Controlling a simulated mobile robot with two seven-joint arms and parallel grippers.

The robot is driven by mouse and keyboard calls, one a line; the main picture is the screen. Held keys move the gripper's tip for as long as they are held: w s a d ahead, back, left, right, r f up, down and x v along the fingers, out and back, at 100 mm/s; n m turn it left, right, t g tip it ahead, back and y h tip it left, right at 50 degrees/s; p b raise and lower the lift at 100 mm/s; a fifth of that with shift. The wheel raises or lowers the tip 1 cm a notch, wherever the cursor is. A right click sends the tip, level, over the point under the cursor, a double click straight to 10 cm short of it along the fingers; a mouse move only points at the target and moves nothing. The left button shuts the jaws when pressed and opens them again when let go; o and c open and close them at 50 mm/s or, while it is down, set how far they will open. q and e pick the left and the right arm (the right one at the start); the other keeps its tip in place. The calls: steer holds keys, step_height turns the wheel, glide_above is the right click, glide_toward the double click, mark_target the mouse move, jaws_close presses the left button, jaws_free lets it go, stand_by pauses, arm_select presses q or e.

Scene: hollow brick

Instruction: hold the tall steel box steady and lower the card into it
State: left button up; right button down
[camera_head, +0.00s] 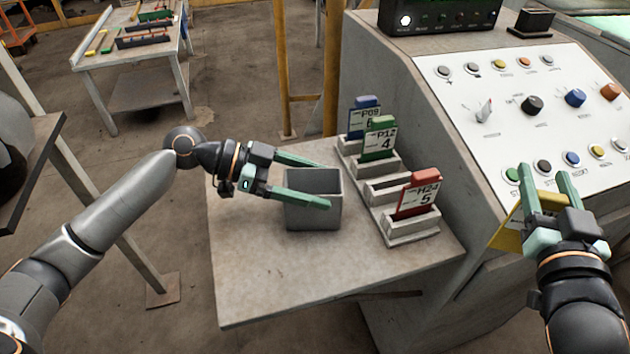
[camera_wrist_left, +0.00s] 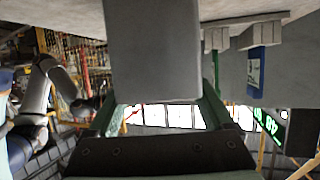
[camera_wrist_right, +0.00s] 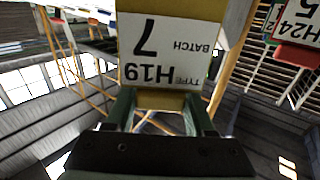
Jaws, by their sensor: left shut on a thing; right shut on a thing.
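The tall steel box (camera_head: 313,214) is grey and open-topped and stands upright on the small table. My left gripper (camera_head: 312,182) has its fingers on either side of the box and is shut on it; the box also fills the top middle of the left wrist view (camera_wrist_left: 153,50). My right gripper (camera_head: 547,180) is shut on a yellow card (camera_head: 507,232) in front of the control panel, right of the table and well apart from the box. In the right wrist view the card (camera_wrist_right: 165,60) reads H19, 7, BATCH.
A stepped grey rack (camera_head: 408,230) stands right of the box. It holds a blue card (camera_head: 366,104), a green card (camera_head: 380,125) and a red card (camera_head: 421,182); one slot looks empty. The sloped control panel (camera_head: 455,85) rises behind. The table's front (camera_head: 260,285) is bare.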

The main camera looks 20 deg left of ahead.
arm_select(q)
steer(key=c, duration=0.9)
steer(key=o, duration=1.5)
